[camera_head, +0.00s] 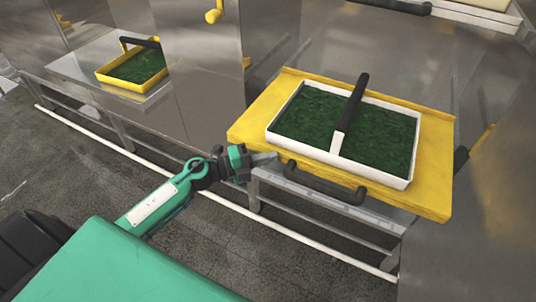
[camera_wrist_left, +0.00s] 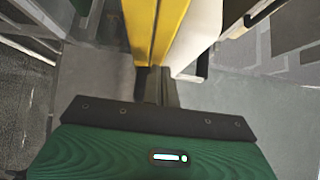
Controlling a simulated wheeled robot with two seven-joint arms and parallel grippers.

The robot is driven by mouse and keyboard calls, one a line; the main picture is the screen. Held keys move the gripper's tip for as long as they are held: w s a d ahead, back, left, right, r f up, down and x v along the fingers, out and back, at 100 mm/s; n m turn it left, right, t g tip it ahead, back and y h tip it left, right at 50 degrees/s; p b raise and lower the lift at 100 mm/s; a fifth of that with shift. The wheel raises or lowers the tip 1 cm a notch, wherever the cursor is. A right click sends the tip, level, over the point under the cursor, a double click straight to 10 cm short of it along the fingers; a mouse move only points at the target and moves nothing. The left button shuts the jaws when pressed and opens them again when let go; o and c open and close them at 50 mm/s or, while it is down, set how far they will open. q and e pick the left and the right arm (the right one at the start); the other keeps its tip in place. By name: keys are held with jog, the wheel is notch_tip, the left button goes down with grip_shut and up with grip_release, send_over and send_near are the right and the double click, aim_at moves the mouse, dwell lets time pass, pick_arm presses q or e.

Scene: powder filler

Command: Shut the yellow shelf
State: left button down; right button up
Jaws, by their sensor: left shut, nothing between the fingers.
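The yellow shelf (camera_head: 436,165) sticks out from the steel machine in the head view and bears a white tray (camera_head: 404,183) of green powder. A black handle (camera_head: 322,187) is on the shelf's front edge. My left gripper (camera_head: 268,157) is shut and empty at the shelf's front left part, left of the handle. In the left wrist view the closed fingers (camera_wrist_left: 155,88) lie close to the yellow shelf (camera_wrist_left: 166,28); I cannot tell whether they touch it. My right gripper is out of view.
A smaller yellow tray (camera_head: 106,80) with green powder stands on a steel surface at the left. A white rail (camera_head: 160,157) runs low along the machine. Steel panels stand on both sides of the shelf. The dark floor (camera_head: 80,165) in front is clear.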

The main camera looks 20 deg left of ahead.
aim_at(312, 91)
pick_arm(q)
jog(key=shift+w, duration=0.2)
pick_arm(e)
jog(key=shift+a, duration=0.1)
